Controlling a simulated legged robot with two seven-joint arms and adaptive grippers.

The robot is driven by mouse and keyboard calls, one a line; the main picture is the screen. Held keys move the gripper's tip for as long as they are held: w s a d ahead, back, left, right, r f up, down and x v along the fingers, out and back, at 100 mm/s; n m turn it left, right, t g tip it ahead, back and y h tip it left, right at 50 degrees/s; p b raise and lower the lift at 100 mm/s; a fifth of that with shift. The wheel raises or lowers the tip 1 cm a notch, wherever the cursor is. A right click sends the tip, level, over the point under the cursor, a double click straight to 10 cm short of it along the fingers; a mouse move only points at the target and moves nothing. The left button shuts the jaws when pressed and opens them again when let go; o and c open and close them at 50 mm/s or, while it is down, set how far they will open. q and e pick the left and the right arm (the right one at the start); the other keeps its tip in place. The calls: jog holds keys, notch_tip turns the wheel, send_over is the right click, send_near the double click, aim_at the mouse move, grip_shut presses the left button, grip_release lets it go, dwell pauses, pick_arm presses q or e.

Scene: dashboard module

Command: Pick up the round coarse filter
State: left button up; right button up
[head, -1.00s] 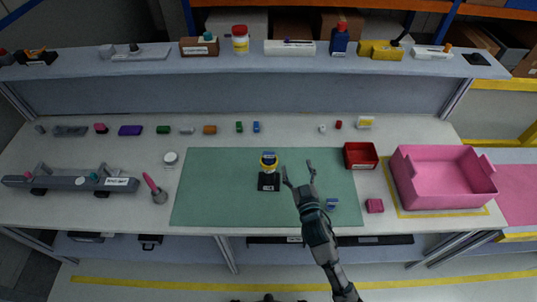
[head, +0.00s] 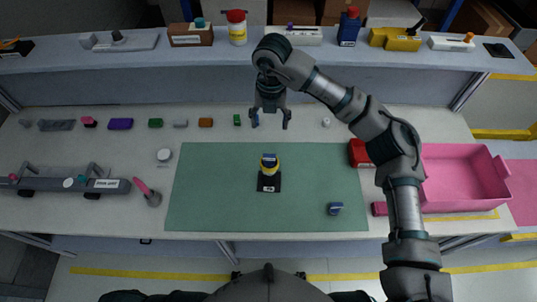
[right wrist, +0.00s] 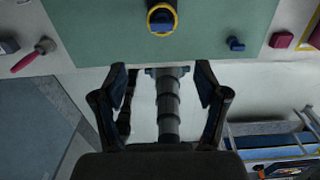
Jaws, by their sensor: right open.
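A round part with a yellow rim and a blue top (head: 269,163) sits on a small black labelled stand (head: 268,183) on the green mat. It also shows at the top of the right wrist view (right wrist: 162,17). A small white round piece (head: 164,155) lies left of the mat. I cannot tell for sure which of these is the coarse filter. My right gripper (head: 270,122) is open and empty above the table's rear part, behind the yellow-rimmed part and apart from it. Its spread fingers also show in the right wrist view (right wrist: 160,78). My left gripper is out of view.
The green mat (head: 215,205) is mostly bare, with a small blue piece (head: 335,208) at its front right. A pink bin (head: 455,175) stands at the right, and a red tray (head: 358,153) is partly hidden by my arm. Small blocks line the rear; a loaded shelf (head: 200,58) stands behind.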

jog(key=p, duration=0.1)
send_over(269, 155)
jog(key=d, duration=0.1)
notch_tip(269, 155, down, 11)
jog(key=shift+a+f+p, duration=0.15)
jog(key=shift+f+p, duration=0.15)
jog(key=shift+f, duration=0.7)
jog(key=shift+a+f+p, duration=0.2)
jog(key=shift+f+p, duration=0.05)
jog(key=shift+f, duration=0.8)
jog(key=shift+a+f+p, duration=0.15)
jog(key=shift+f+p, duration=0.15)
jog(key=shift+f, duration=0.7)
jog(key=c, duration=0.9)
